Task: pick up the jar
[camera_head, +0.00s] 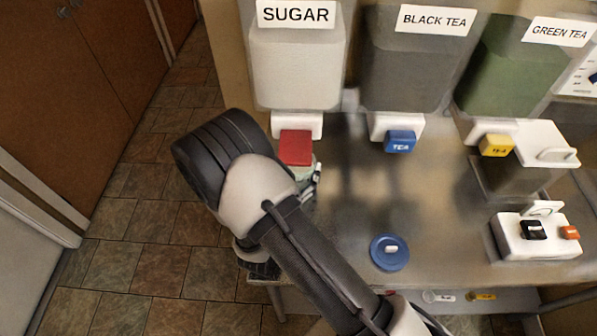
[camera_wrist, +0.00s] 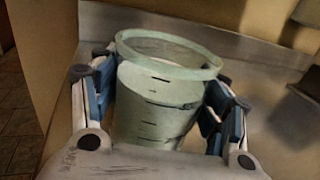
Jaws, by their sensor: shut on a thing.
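The jar (camera_wrist: 158,105) is a pale greenish, open-topped vessel with dark level marks on its side. In the wrist view it stands between the two fingers of my gripper (camera_wrist: 165,108), which is shut on it. The fingers have blue pads, one on each side of the jar below its rim. In the head view only a small part of the jar (camera_head: 303,174) shows beneath the red lever of the sugar dispenser. My arm hides the rest of it and most of my gripper (camera_head: 308,186). I cannot tell whether the jar touches the counter.
Sugar (camera_head: 297,70), black tea (camera_head: 415,75) and green tea (camera_head: 515,70) dispensers line the back of the metal counter (camera_head: 350,240). A blue lid (camera_head: 389,253) lies near its front edge. A white device (camera_head: 537,238) with buttons stands at the right. Tiled floor lies left.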

